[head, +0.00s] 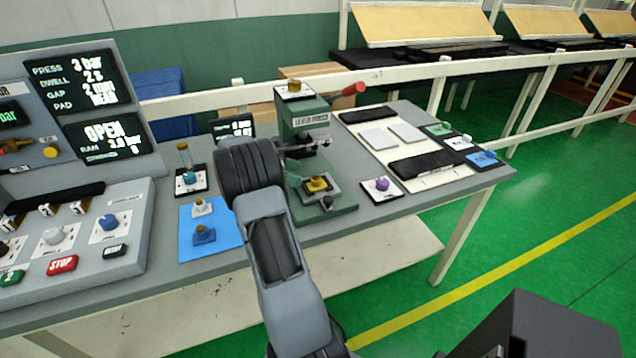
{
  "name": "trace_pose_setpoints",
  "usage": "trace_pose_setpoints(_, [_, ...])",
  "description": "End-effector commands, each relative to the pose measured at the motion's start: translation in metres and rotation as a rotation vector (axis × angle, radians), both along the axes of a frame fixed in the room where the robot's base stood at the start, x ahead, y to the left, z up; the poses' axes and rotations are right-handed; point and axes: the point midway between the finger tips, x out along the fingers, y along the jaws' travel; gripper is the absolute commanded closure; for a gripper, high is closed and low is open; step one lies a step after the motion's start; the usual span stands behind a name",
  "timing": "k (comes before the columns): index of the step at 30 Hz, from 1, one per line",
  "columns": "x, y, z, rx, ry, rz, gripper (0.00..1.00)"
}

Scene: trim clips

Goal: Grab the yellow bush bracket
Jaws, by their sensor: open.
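A yellow bracket (317,184) sits on the bed of the green lever press (301,115), under its head. It is small in the head view, and I cannot make out its bush clearly. My arm rises from the bottom centre, and its dark joint stands just left of the press, covering part of it. I cannot make out my gripper; it seems hidden behind my arm.
A control panel (75,235) with displays stands at the left. A purple-knobbed piece (381,184) lies right of the press. The press's red lever handle (353,89) sticks out right. A white rail runs behind.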

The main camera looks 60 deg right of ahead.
Motion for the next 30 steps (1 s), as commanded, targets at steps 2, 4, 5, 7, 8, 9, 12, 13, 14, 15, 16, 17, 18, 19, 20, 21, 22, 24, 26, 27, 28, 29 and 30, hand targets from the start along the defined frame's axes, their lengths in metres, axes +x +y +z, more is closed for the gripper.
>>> trace_pose_setpoints(2, [-0.003,-0.002,-0.001,0.001,-0.001,0.0,0.36])
trace_pose_setpoints(4, [-0.005,-0.004,-0.002,0.0,-0.001,0.0,0.36])
trace_pose_setpoints(5, [-0.007,-0.005,-0.002,0.0,-0.001,-0.001,0.36])
trace_pose_setpoints(7, [-0.013,-0.01,-0.003,0.002,0.0,-0.003,0.36])
trace_pose_setpoints(8, [-0.017,-0.013,-0.004,0.002,0.0,-0.003,0.36])
trace_pose_setpoints(9, [-0.021,-0.017,-0.005,0.002,0.0,-0.003,0.36])
trace_pose_setpoints(12, [-0.031,-0.025,-0.009,0.002,0.0,-0.001,0.36])
trace_pose_setpoints(13, [-0.033,-0.027,-0.011,0.001,0.0,-0.002,0.36])
trace_pose_setpoints(14, [-0.035,-0.028,-0.012,0.001,0.0,-0.002,0.36])
trace_pose_setpoints(15, [-0.037,-0.03,-0.013,0.0,-0.001,-0.001,0.36])
trace_pose_setpoints(16, [-0.039,-0.032,-0.014,0.0,-0.001,0.0,0.36])
trace_pose_setpoints(17, [-0.04,-0.033,-0.015,0.0,-0.001,0.0,0.36])
trace_pose_setpoints(18, [-0.041,-0.033,-0.015,0.0,-0.001,0.001,0.36])
trace_pose_setpoints(19, [-0.042,-0.034,-0.016,0.0,-0.001,0.001,0.36])
trace_pose_setpoints(20, [-0.042,-0.034,-0.016,0.0,-0.001,0.001,0.36])
trace_pose_setpoints(21, [-0.042,-0.034,-0.016,0.0,-0.001,0.001,0.36])
trace_pose_setpoints(22, [-0.042,-0.034,-0.016,0.0,-0.001,0.001,0.36])
trace_pose_setpoints(24, [-0.042,-0.034,-0.016,0.0,-0.001,0.001,0.36])
trace_pose_setpoints(26, [-0.042,-0.034,-0.016,0.0,-0.001,0.001,0.36])
trace_pose_setpoints(27, [-0.042,-0.034,-0.016,0.0,-0.001,0.001,0.4])
trace_pose_setpoints(28, [-0.042,-0.034,-0.016,0.0,-0.001,0.001,0.43])
trace_pose_setpoints(29, [-0.042,-0.034,-0.016,0.0,-0.001,0.001,0.46])
trace_pose_setpoints(30, [-0.042,-0.034,-0.016,0.0,-0.001,0.001,0.5])
